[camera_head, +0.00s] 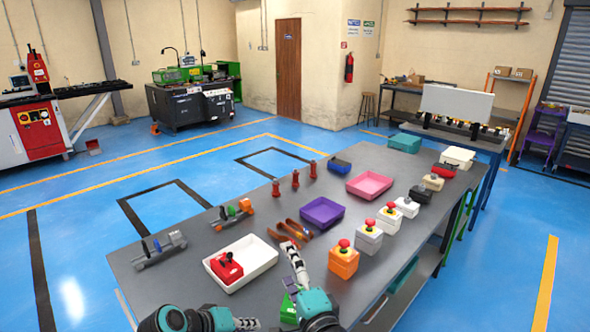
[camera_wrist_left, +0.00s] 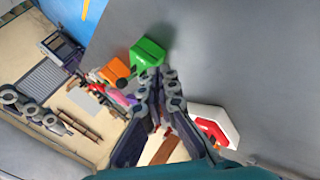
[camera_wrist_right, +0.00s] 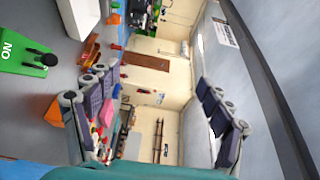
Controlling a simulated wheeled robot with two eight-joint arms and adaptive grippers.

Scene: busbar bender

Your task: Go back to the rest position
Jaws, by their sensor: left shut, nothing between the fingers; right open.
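My left gripper (camera_head: 246,323) is low in the head view at the table's front edge. In the left wrist view its fingers (camera_wrist_left: 160,76) are shut with nothing between them. My right gripper (camera_head: 289,248) reaches over the table between the white tray and the orange button box. In the right wrist view its fingers (camera_wrist_right: 155,105) are wide apart and empty. A green box (camera_head: 289,309) stands near the front edge, partly hidden by my right arm.
The grey table (camera_head: 190,282) holds a white tray (camera_head: 262,277) with a red box, an orange button box (camera_head: 344,263), a purple tray (camera_head: 322,212), a pink tray (camera_head: 369,186) and several button boxes. The blue floor to the right (camera_head: 480,265) is clear.

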